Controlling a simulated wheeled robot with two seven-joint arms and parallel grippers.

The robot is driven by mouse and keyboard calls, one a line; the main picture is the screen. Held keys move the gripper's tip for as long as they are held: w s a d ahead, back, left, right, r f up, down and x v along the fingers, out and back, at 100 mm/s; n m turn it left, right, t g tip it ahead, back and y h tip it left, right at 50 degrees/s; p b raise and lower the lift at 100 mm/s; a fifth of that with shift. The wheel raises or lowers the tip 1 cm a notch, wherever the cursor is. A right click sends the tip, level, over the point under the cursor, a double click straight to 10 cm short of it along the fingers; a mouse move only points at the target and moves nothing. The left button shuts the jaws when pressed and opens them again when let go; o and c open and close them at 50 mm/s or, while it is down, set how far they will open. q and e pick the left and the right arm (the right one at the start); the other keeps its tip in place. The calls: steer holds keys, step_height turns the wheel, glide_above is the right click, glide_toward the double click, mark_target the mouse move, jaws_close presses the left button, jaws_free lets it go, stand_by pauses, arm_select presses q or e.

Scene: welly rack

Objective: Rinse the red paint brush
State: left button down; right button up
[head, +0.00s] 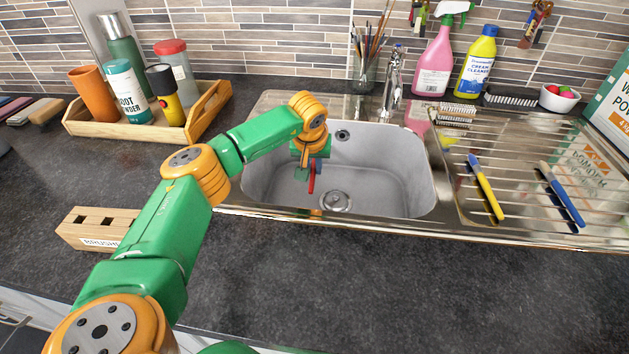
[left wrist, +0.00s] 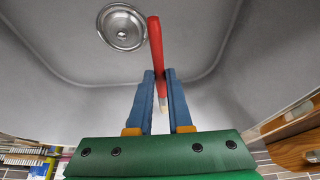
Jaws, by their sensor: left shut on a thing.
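My left gripper (head: 311,167) reaches down into the grey sink basin (head: 385,165) and is shut on the red paint brush (head: 311,182). In the left wrist view, the brush (left wrist: 155,45) is pinched between the blue fingers (left wrist: 161,80). Its red part sticks out past the fingertips beside the drain (left wrist: 122,26), and a pale pointed end shows between the fingers. The chrome tap (head: 393,80) stands at the back of the sink, right of my gripper. I see no running water. My right gripper is not in view.
A yellow brush (head: 485,188) and a blue brush (head: 562,194) lie on the ribbed drainer at right. A wooden brush block (head: 92,229) with square holes stands at left. A wooden tray (head: 205,108) holds bottles. The front counter is clear.

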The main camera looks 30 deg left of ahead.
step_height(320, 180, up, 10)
steer(key=p, duration=0.9)
stand_by(1.6)
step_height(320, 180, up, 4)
steer(key=p, duration=0.4)
stand_by(0.4)
